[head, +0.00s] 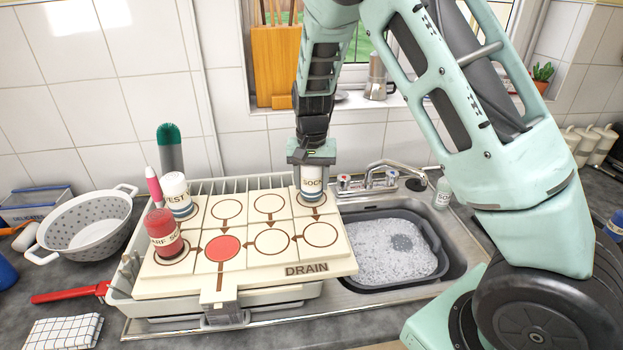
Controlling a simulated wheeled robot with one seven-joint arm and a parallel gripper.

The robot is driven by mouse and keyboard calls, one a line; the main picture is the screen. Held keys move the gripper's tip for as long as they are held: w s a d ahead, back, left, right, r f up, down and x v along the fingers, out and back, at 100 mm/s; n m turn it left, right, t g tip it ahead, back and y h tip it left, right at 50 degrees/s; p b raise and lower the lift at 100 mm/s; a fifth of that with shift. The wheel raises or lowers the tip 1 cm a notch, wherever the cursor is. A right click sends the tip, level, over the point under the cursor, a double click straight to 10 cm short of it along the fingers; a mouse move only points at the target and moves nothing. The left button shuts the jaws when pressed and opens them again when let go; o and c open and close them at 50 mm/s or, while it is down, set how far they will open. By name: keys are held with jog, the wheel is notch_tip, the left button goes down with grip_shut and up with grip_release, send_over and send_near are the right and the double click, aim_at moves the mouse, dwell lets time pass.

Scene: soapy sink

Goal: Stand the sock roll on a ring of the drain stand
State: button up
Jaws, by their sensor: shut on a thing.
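The sock roll (312,182) is a white cylinder with dark lettering and a blue-grey lower band. My gripper (312,160) is shut on its top from above and holds it upright. The roll is over the back right ring (311,199) of the drain stand (320,268), a cream board with ringed squares and arrows. Its bottom is at or very near the board; I cannot tell whether it touches. The ring's front edge shows below the roll, while the rest is hidden behind it.
A white vest roll (177,193) and a red scarf roll (163,237) stand on the board's left squares. The middle rings and a red-filled ring (222,248) are empty. A soapy basin (390,250) and the tap (372,176) are right of the board.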

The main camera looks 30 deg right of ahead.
jog(key=shift+f, duration=0.4)
jog(key=o, duration=1.2)
jog(key=shift+c, duration=0.2)
jog(key=shift+r, duration=0.1)
jog(key=shift+r+p, duration=5)
jog(key=shift+r, duration=1.5)
